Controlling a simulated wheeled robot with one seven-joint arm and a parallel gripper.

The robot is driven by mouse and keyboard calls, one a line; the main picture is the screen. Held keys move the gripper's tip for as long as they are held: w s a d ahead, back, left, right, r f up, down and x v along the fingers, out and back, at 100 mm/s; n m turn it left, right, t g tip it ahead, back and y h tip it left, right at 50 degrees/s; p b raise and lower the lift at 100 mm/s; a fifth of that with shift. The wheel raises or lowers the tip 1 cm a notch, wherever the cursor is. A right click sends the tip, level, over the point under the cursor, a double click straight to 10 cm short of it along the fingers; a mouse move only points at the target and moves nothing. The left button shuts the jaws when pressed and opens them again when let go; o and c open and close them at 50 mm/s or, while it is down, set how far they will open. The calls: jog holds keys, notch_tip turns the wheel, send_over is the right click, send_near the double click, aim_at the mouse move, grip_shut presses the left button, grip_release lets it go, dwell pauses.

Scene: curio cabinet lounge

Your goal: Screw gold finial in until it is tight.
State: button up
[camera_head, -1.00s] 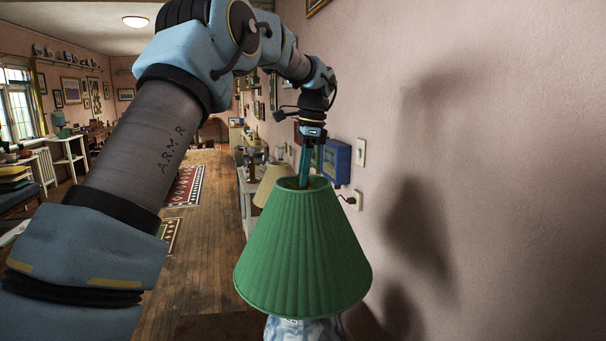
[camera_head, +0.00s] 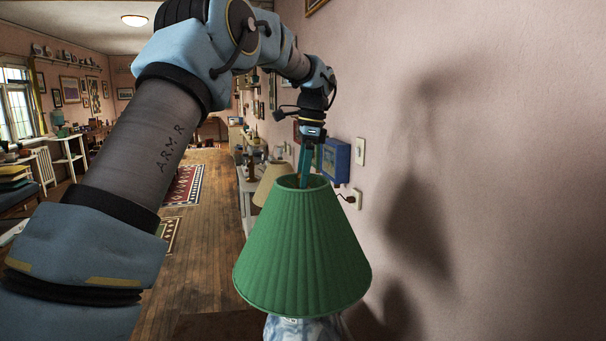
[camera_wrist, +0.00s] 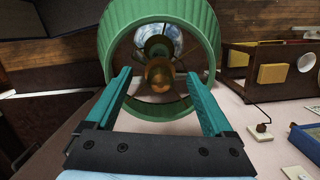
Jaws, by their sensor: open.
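The green pleated lampshade (camera_head: 302,250) stands on a blue-and-white lamp base (camera_head: 303,328) in the head view. In the wrist view I look down through the top ring of the shade (camera_wrist: 107,45). The gold finial (camera_wrist: 159,72) shows inside that ring, near its middle. My gripper (camera_wrist: 160,82) is open, with one teal finger on each side of the finial and a gap on both sides. In the head view my gripper (camera_head: 304,180) points down into the shade's top opening, and the shade hides its fingertips and the finial.
A pink wall (camera_head: 480,150) runs close on the right, with a blue box (camera_head: 336,160) and an outlet with a plug (camera_head: 355,198) behind the shade. A second, beige lampshade (camera_head: 272,183) stands behind. Open wooden floor lies to the left.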

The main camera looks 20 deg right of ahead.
jog(key=shift+o, duration=0.5)
jog(key=shift+r, duration=0.1)
jog(key=shift+d+r, duration=0.1)
jog(key=shift+r, duration=0.1)
notch_tip(320, 180, up, 10)
jog(key=d, duration=0.1)
jog(key=shift+s+d+b, duration=0.2)
jog(key=shift+b, duration=0.25)
